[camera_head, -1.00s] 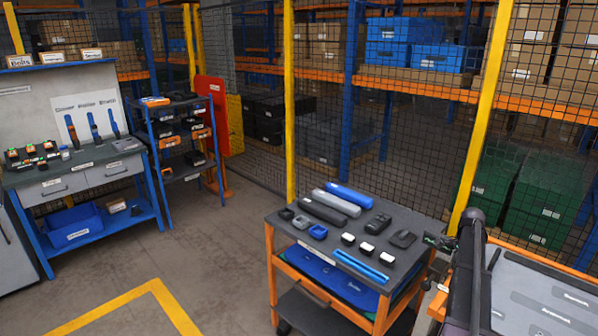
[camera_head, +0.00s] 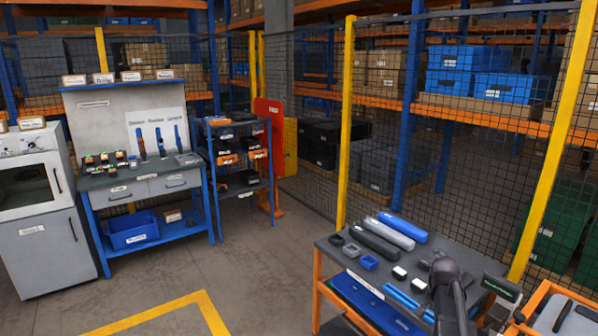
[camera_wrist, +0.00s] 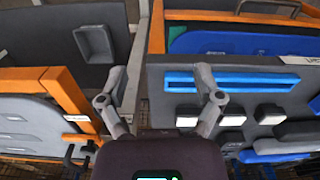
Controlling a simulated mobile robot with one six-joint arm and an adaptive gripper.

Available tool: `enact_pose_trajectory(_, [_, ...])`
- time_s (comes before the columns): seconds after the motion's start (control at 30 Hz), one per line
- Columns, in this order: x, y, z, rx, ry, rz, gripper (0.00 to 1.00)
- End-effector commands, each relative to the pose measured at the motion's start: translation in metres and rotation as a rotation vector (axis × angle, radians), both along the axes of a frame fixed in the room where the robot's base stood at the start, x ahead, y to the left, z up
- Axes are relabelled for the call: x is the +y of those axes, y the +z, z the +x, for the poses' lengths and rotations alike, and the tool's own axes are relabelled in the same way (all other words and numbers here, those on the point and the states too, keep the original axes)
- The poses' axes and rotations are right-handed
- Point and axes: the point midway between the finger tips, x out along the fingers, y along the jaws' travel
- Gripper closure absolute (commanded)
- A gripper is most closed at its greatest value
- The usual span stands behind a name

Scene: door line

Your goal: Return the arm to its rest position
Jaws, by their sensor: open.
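My gripper (camera_wrist: 161,88) shows in the wrist view with its two grey fingers spread wide apart and nothing between them. In the head view my dark arm (camera_head: 449,292) rises at the lower right, in front of the right end of the orange-framed cart (camera_head: 318,298). The gripper's fingers cannot be made out there. In the wrist view the cart's dark top (camera_wrist: 165,110) lies beyond the right finger, with a blue rail (camera_wrist: 250,82) on it.
Blue, grey and black cylinders (camera_head: 390,232) lie on the cart. An orange-framed stand (camera_head: 530,305) is close on the right. A mesh fence with yellow posts (camera_head: 346,120) runs behind. A workbench (camera_head: 150,185) stands at left. Floor between bench and cart is clear.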

Motion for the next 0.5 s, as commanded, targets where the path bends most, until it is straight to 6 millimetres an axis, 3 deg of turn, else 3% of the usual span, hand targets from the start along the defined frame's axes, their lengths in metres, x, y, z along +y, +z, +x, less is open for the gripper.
enact_pose_trajectory(0.03, [0.023, 0.0, -0.009, 0.0, 0.061, 0.0, 0.16])
enact_pose_trajectory(0.1, [0.049, 0.0, -0.016, 0.0, 0.145, 0.0, 0.16])
enact_pose_trajectory(0.5, [0.178, 0.0, -0.074, 0.001, 0.627, 0.0, 0.16])
